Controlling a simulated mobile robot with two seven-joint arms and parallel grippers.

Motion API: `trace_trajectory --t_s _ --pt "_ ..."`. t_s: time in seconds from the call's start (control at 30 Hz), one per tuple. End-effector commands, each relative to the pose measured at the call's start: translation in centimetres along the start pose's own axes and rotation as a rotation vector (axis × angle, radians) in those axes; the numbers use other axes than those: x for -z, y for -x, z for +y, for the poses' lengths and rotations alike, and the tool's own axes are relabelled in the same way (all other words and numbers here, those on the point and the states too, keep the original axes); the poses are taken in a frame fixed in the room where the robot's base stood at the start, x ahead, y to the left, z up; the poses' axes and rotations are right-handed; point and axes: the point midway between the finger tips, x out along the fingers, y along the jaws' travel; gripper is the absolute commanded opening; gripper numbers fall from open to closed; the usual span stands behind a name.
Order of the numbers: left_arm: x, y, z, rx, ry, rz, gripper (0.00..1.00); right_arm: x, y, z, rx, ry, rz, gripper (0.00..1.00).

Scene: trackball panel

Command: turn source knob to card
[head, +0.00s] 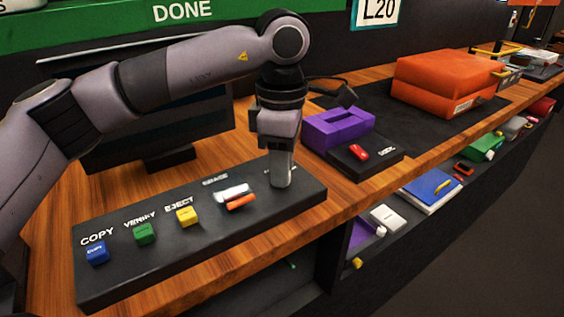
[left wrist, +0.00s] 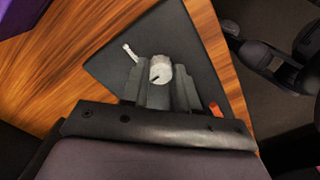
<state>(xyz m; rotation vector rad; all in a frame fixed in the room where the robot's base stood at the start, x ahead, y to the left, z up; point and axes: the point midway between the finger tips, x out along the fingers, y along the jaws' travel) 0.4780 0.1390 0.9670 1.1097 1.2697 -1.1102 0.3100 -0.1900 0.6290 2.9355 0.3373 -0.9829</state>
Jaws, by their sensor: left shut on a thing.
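The source knob (left wrist: 160,70) is a small pale round knob with a dark pointer mark, on the right end of the black button panel (head: 135,270). My left gripper (head: 281,180) reaches down onto that end of the panel, and its fingers cover the knob in the head view. In the left wrist view the fingers (left wrist: 160,88) are closed around the knob. The label by the knob is mostly hidden, so I cannot read which setting the pointer faces. My right gripper is not in view.
On the panel are blue (head: 97,252), green (head: 145,233) and yellow (head: 187,216) buttons and an orange-and-white switch (head: 238,198). A purple box (head: 338,128) and a small black panel with a red button (head: 358,151) stand to the right. Orange cases (head: 445,85) lie behind.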

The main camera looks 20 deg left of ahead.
Motion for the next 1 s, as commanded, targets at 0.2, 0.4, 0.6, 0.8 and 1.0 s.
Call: trace_trajectory --t_s 0.2,0.4,0.6,0.8,1.0 --pt "0.0 0.1 0.1 -0.002 0.007 -0.001 0.00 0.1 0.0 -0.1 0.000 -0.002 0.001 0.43" --pt "0.0 0.1 0.1 -0.002 0.007 -0.001 0.42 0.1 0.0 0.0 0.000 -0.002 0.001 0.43" --pt "0.0 0.1 0.0 -0.001 0.006 0.000 0.54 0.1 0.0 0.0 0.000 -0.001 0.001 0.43" --pt "0.0 0.5 0.0 -0.002 0.005 -0.001 0.54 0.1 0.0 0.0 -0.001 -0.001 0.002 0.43" --pt "-0.1 3.6 0.1 -0.005 0.005 -0.002 0.54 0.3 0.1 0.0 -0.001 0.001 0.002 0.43"
